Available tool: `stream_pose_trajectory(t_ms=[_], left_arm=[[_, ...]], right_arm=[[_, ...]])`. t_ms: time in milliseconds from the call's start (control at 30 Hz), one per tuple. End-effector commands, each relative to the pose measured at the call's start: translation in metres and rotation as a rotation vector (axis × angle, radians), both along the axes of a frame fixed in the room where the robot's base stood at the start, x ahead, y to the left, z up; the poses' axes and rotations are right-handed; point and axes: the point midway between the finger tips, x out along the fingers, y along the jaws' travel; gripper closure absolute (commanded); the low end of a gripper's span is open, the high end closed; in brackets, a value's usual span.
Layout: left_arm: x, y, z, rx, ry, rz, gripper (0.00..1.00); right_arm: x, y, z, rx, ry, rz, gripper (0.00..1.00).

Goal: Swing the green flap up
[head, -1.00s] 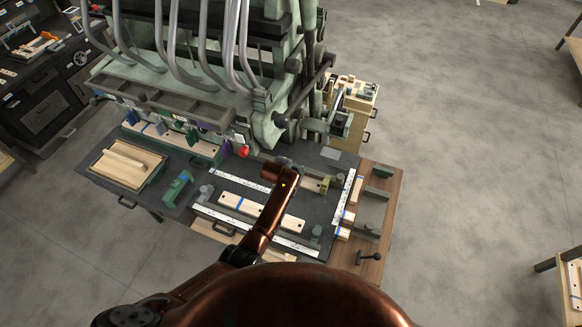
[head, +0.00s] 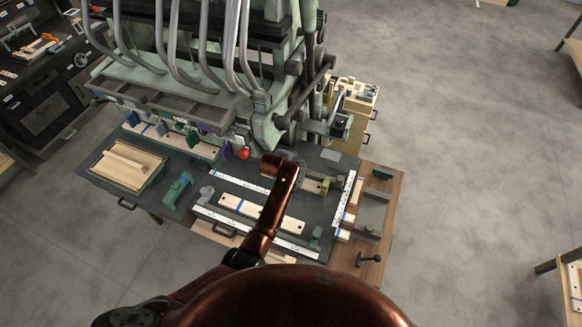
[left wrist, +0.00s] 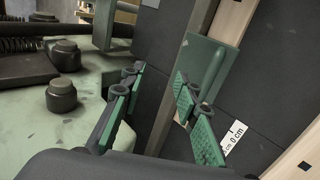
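My left gripper (left wrist: 158,84) is open in the left wrist view, its two green-padded fingers apart with nothing gripped. A flat green plate with a rounded bar (left wrist: 208,66), which looks like the green flap, lies just beyond the right finger. That finger partly covers it; I cannot tell whether they touch. In the head view my left arm reaches over the bench, and its wrist mostly hides the gripper. I cannot pick out the same plate there. My right gripper is not in view.
The pale green machine (left wrist: 80,105), with large bolts, stands close to the left finger. In the head view, a red knob (head: 244,154), a wooden board (head: 262,214) and a green fixture (head: 177,191) surround my arm.

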Motion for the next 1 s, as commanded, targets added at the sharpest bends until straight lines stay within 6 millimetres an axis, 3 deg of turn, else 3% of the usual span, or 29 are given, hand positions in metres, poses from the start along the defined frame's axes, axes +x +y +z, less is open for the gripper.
stream_pose_trajectory(t_ms=[133, 333, 900, 1000], left_arm=[[0.0, 0.0, 0.026, -0.002, 0.001, 0.002, 0.71], [-0.001, 0.0, 0.044, 0.0, 0.005, 0.001, 0.71], [-0.002, 0.001, 0.047, 0.001, 0.007, 0.001, 0.71], [-0.007, 0.011, 0.041, 0.016, 0.011, -0.005, 0.71]], right_arm=[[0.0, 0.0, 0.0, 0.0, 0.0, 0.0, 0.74], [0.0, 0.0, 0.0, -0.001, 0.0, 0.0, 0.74], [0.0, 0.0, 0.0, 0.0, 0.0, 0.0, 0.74], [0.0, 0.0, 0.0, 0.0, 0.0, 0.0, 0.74]])
